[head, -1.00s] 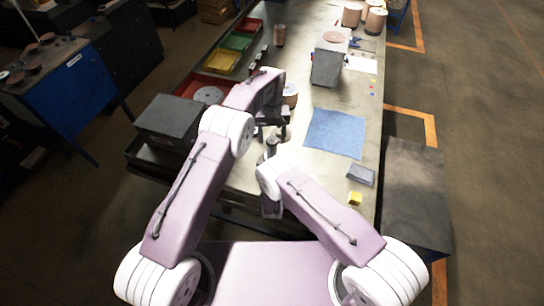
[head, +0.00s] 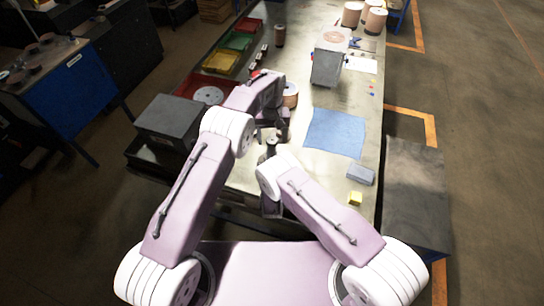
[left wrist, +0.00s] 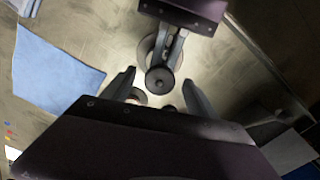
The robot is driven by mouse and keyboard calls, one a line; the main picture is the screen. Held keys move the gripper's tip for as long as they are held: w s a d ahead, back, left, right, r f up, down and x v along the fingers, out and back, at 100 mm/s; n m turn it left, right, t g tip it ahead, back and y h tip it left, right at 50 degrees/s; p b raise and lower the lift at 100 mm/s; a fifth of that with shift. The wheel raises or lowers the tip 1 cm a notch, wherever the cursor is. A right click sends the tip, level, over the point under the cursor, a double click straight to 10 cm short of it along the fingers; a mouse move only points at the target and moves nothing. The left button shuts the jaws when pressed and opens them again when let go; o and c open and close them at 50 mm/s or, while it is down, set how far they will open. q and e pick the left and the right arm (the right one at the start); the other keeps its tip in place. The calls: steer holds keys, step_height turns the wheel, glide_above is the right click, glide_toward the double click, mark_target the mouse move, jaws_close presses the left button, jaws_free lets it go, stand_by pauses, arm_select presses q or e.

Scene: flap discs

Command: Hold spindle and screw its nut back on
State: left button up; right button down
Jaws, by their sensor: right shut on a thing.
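The spindle (left wrist: 160,80) stands between my arms, its dark round top facing the left wrist camera. It also shows in the head view (head: 271,147). My right gripper (left wrist: 166,58) is shut on the spindle, with its fingers around it below the top. My left gripper (head: 274,130) is above and just beyond the spindle in the head view. In the left wrist view its fingers are spread on either side of the spindle's top, with nothing visibly pinched. I cannot tell a separate nut from the dark top.
A blue cloth (head: 335,133), a grey-blue block (head: 360,174) and a yellow block (head: 355,198) lie right on the bench. A dark box (head: 168,121) stands left. A copper-coloured roll (head: 291,95) and grey bin (head: 326,68) stand beyond; coloured trays (head: 221,62) line the far left.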

arm_select(q)
step_height(320, 180, up, 12)
stand_by(0.6)
arm_select(e)
steer(key=c, duration=1.5)
jaws_free()
steer(key=shift+o, duration=0.2)
arm_select(q)
step_height(320, 180, down, 2)
steer(key=shift+f+b, duration=0.1)
steer(key=shift+b, duration=0.95)
arm_select(e)
steer(key=s, duration=0.9)
